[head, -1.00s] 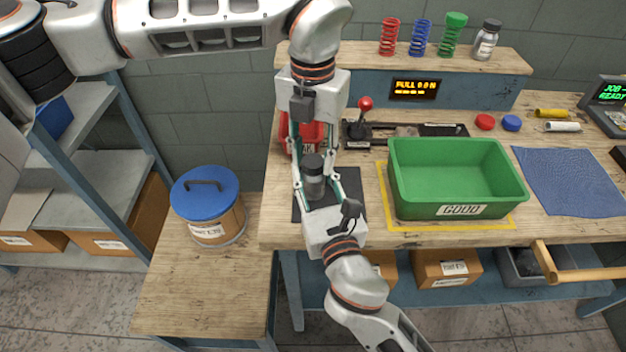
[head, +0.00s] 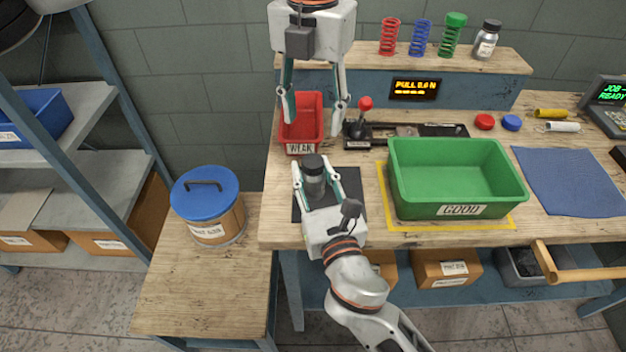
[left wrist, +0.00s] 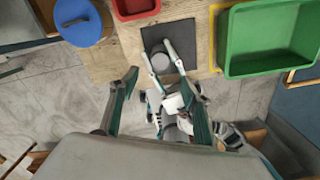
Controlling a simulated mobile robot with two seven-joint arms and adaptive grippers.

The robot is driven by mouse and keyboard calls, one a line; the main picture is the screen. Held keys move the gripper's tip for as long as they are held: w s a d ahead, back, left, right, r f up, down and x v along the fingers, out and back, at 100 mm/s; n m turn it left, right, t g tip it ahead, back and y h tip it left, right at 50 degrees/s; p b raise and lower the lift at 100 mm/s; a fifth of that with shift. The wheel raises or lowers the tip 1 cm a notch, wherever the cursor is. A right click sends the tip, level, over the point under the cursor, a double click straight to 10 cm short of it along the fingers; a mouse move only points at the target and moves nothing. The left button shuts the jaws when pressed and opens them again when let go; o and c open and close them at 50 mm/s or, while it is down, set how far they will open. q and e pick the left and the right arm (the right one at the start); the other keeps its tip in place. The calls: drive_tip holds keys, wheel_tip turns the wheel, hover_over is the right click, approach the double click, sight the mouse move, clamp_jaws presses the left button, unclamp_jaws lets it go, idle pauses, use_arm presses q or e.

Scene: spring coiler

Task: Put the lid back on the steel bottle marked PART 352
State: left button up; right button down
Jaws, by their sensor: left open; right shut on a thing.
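A steel bottle (head: 314,184) stands upright on the black mat (head: 351,208), with a dark lid (head: 313,162) on its top. Its marking cannot be read. My right gripper (head: 314,172) is shut around the bottle from the front. My left gripper (head: 314,104) is open and empty, raised above and behind the bottle, in front of the red bin in the picture. In the left wrist view, the bottle (left wrist: 166,65) and its dark top (left wrist: 160,47) show between the right fingers, beyond my open left fingers (left wrist: 163,82).
The red WEAK bin (head: 303,125) and a red-knobbed lever (head: 365,115) stand behind the mat. The green GOOD bin (head: 458,178) is to its right. Several springs and another dark-capped bottle (head: 486,42) stand on the back shelf. A blue-lidded bucket (head: 208,205) is at left.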

use_arm(q)
wheel_tip(320, 180, up, 2)
drive_tip(key=shift+r, duration=0.1)
use_arm(e)
drive_tip(key=c, duration=1.4)
unclamp_jaws()
drive_tip(key=v, duration=1.2)
